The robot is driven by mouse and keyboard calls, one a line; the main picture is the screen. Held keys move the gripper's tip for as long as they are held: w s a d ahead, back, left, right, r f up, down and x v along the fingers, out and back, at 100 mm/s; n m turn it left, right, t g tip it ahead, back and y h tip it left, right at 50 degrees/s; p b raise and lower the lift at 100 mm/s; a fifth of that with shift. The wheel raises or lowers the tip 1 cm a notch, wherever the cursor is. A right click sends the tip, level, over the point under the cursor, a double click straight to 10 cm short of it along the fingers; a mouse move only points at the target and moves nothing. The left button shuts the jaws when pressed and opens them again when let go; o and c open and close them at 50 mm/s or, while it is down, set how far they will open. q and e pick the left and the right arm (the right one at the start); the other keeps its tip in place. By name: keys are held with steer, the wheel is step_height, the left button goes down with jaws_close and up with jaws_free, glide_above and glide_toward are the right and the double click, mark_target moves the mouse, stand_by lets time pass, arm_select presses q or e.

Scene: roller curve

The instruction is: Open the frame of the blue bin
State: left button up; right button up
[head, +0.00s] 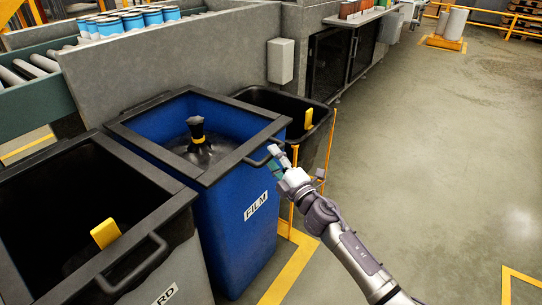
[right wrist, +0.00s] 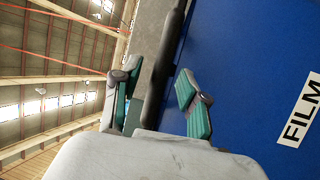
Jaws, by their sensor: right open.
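The blue bin (head: 242,215), labelled FILM, stands in the middle of the head view. Its black frame (head: 160,150) lies flat around the top rim. A black bag (head: 200,150) with its neck tied by a yellow band sits inside. A black handle (head: 262,157) sticks out from the frame's front right side. My right gripper (head: 279,158) is at this handle, with its jaws open. In the right wrist view, the dark handle bar (right wrist: 163,60) runs between the two teal-padded fingers of the gripper (right wrist: 157,75), and a gap shows on the right finger's side.
An open bin (head: 165,265) with a yellow scoop-like piece (head: 105,233) stands at the left. A black bin (head: 270,100) stands behind the blue one, near thin yellow posts (head: 328,145). A grey wall (head: 170,60) borders the back. The floor (head: 430,150) at the right is clear.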

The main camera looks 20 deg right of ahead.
steer(key=shift+x, duration=0.9)
steer(key=shift+c, duration=0.3)
jaws_close()
